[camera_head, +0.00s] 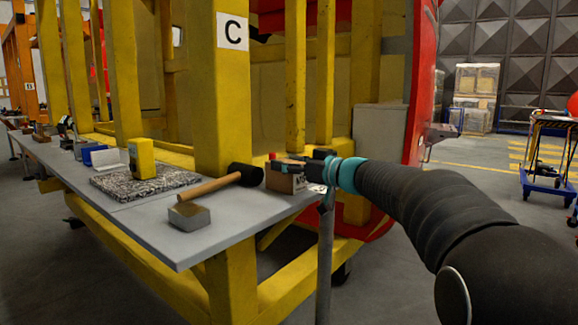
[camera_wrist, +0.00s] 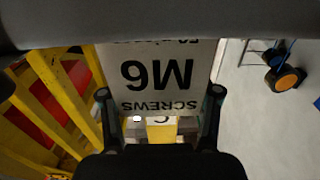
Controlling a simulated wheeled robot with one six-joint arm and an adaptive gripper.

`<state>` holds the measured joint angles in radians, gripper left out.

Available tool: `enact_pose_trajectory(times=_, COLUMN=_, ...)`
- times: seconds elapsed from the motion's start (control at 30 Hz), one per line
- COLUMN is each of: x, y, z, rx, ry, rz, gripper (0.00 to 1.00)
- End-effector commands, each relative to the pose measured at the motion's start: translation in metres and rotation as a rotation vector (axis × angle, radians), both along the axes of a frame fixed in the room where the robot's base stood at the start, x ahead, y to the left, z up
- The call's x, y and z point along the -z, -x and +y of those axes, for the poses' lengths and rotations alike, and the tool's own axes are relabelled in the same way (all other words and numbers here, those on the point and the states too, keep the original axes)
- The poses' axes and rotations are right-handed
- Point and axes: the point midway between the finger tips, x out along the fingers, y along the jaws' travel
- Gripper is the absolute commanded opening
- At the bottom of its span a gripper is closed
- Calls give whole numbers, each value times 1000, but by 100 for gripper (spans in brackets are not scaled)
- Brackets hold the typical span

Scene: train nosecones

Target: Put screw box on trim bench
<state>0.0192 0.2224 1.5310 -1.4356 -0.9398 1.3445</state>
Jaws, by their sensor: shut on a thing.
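The screw box is a cardboard box (camera_head: 285,181) at the right end of a long grey bench (camera_head: 225,230) in the head view. In the wrist view the screw box (camera_wrist: 157,72) shows a pale face with "M6 SCREWS" printed upside down. My gripper (camera_head: 295,165) reaches in from the right and is shut on the box; in the wrist view its fingers (camera_wrist: 160,100) stand on either side of it. I cannot tell whether the box rests on the bench or hangs just above it. No label shows whether this bench is the trim bench.
A mallet (camera_head: 215,184), a grey metal block (camera_head: 189,215), a speckled mat (camera_head: 140,184) and a yellow object (camera_head: 141,158) lie on the bench left of the box. A yellow post with sign C (camera_head: 232,31) rises behind. A blue trolley (camera_head: 548,188) stands at far right.

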Motion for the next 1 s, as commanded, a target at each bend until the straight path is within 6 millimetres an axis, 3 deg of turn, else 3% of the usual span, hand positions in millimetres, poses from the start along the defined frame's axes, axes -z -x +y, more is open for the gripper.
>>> enact_pose_trajectory(times=0.3, x=0, y=0, z=0, rx=0, ry=-1, rz=-2, gripper=7)
enact_pose_trajectory(times=0.33, x=1, y=0, z=0, rx=0, ry=-1, rz=-1, gripper=67)
enact_pose_trajectory(times=0.4, x=1, y=0, z=0, rx=0, ry=0, rz=-1, gripper=84)
enact_pose_trajectory(times=0.43, x=1, y=0, z=0, rx=0, ry=0, rz=-1, gripper=87)
enact_pose_trajectory(times=0.8, x=-2, y=0, z=0, rx=0, ry=0, rz=-2, gripper=87)
enact_pose_trajectory(times=1.0, x=-2, y=15, z=-21, rx=3, ry=1, rz=-2, gripper=87)
